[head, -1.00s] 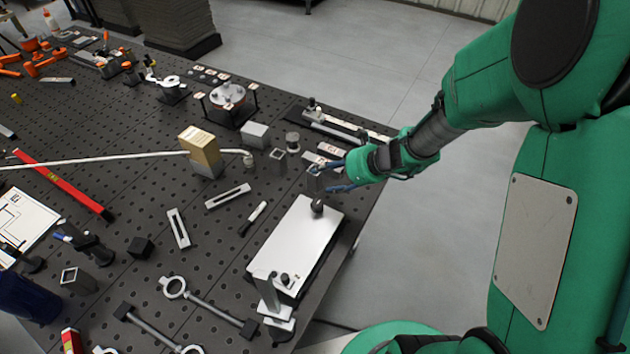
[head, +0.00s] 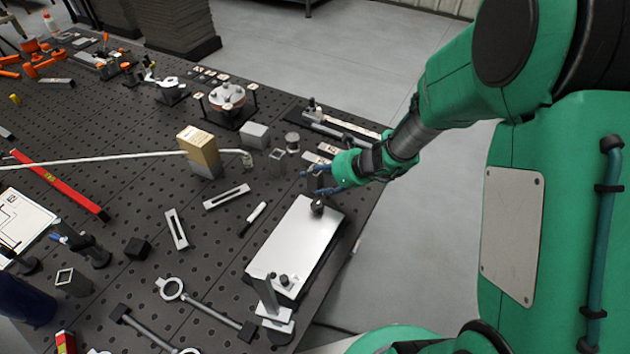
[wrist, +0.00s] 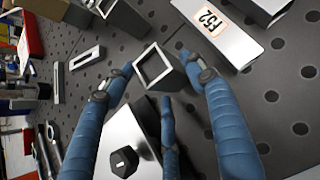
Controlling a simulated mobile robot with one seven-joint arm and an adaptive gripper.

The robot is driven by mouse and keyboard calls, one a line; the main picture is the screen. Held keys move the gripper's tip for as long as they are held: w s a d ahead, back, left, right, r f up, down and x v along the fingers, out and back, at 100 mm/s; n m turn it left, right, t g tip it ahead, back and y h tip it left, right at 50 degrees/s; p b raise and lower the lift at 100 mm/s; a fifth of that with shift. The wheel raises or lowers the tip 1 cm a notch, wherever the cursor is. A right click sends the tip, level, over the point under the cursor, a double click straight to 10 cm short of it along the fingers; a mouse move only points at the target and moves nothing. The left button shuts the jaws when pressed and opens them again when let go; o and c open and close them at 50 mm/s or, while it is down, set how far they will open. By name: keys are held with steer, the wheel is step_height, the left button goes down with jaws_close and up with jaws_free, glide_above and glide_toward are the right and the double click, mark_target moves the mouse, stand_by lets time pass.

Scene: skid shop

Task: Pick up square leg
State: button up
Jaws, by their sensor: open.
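A square leg (wrist: 173,78), a grey hollow square tube, stands upright with its open end toward me in the wrist view. My gripper (wrist: 155,66) has its blue fingers spread around the tube, with a gap visible on each side; the lower finger lies below it. In the head view my gripper (head: 312,182) is low over the table's right side, just beyond the white plate, and its fingers partly hide the tube. Another square tube (head: 278,157) stands farther back, and a third (head: 72,283) stands at the front left.
The white plate (head: 290,245) with a dark knob (head: 317,206) lies close to the fingers. A labelled bar (wrist: 217,28) lies beyond the tube. A grey block (head: 254,135) and a wood-coloured block (head: 203,147) stand farther left. The perforated table's right edge is close.

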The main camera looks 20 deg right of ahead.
steer(key=shift+b+x, duration=0.3)
steer(key=shift+x, duration=1)
steer(key=c, duration=1)
steer(key=shift+c, duration=0.2)
steer(key=shift+r, duration=0.1)
steer(key=shift+r+p, duration=1.8)
steer(key=shift+r, duration=3.15)
